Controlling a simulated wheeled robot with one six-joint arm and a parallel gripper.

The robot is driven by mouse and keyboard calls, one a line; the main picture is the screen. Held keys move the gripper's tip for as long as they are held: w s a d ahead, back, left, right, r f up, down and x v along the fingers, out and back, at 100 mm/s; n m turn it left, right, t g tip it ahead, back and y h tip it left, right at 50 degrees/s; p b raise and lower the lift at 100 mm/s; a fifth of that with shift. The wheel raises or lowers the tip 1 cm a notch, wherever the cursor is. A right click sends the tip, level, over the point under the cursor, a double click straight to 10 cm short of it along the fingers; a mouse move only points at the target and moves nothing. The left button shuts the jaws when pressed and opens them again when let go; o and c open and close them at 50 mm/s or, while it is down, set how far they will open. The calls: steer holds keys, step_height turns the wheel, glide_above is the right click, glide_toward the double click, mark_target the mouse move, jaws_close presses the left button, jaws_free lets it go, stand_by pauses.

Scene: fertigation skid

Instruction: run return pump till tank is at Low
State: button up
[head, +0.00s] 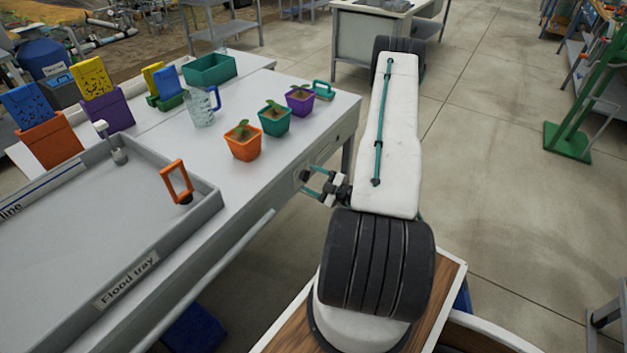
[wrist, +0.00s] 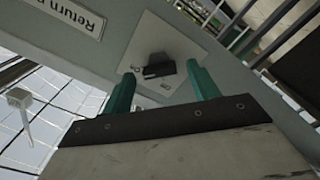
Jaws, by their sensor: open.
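In the wrist view, a pale plate (wrist: 185,45) sits on a grey panel beside a label reading "Return P…" (wrist: 75,14), cut off by the frame edge. A dark block-like control (wrist: 160,67) stands out from the plate. My gripper (wrist: 162,88) is open, with its green fingers on either side of the control in the picture; contact cannot be told. In the head view my gripper (head: 318,186) is at the bench's front side. A blue tank (head: 42,58) with a label stands at the far left; its level is not readable.
Potted seedlings (head: 243,142), a clear jug (head: 201,108) and a green bin (head: 210,70) stand on the bench (head: 330,120). Floor to the right is mostly clear; a green stand (head: 567,143) is there.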

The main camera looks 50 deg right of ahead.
steer(key=c, duration=1)
steer(key=shift+n, duration=0.4)
steer(key=n, duration=1.7)
steer(key=shift+f, duration=0.1)
steer(key=o, duration=1)
